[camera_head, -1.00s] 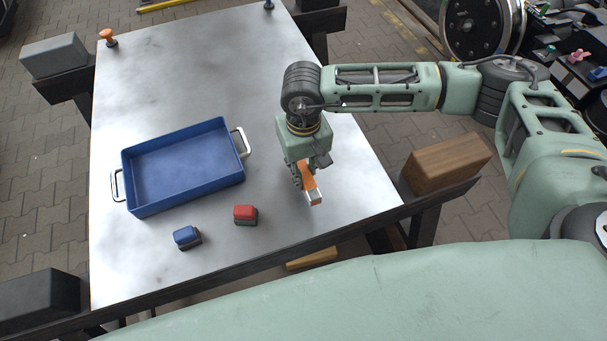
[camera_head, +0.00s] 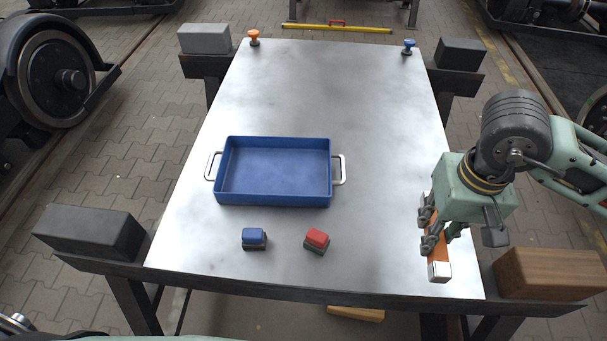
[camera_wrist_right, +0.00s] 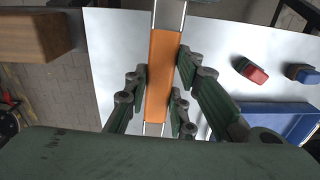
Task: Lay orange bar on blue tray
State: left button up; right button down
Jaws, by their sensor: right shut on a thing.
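The orange bar (camera_head: 434,238), with bare metal ends, is at the right side of the metal table in the head view. My right gripper (camera_head: 428,230) is shut on it, with fingers on both sides of its middle. The bar also shows between the fingers in the right wrist view (camera_wrist_right: 161,75). I cannot tell whether the bar touches the table. The blue tray (camera_head: 274,199) stands empty near the table's middle, left of the gripper, with a metal handle at each end. My left gripper is not in view.
A blue block (camera_head: 254,237) and a red block (camera_head: 317,240) sit in front of the tray. A wooden block (camera_head: 548,273) stands at the right front corner. Orange (camera_head: 254,37) and blue (camera_head: 408,47) knobs stand at the far edge. Table (camera_head: 390,150) between tray and gripper is clear.

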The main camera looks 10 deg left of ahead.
aim_at(264, 184)
jog(key=i+j+u, duration=0.1)
jog(key=i+u, duration=0.35)
jog(key=u, duration=0.85)
jog(key=k+j, duration=0.05)
